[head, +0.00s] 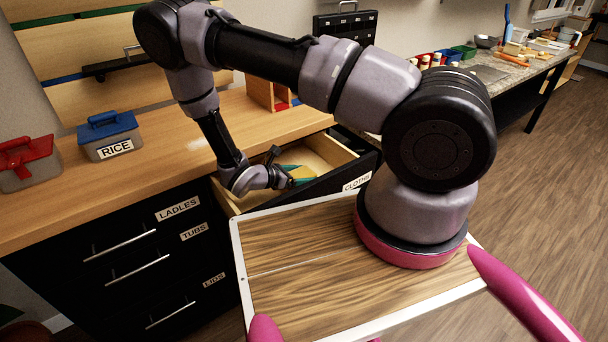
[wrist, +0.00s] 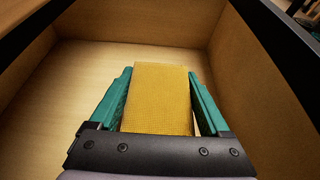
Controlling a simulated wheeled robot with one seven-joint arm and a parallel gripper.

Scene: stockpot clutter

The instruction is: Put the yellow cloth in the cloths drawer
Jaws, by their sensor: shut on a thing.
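The yellow cloth (wrist: 158,98) sits between the green fingers of my gripper (wrist: 160,85) in the wrist view, and the fingers are shut on it. The cloth is a folded yellow rectangle with a fine weave. My gripper (head: 297,176) also shows in the head view, reaching into the open cloths drawer (head: 335,191), labelled CLOTHS. In the wrist view the drawer's wooden walls (wrist: 265,85) surround the cloth and the floor shows below. I cannot tell whether the cloth touches the floor.
Closed drawers labelled LADLES (head: 178,209), TUBS (head: 194,231) and LIDS (head: 214,280) are at left. A RICE box (head: 109,137) and a red-lidded box (head: 28,164) stand on the wooden counter (head: 170,150). The drawer floor (wrist: 90,75) around the cloth looks bare.

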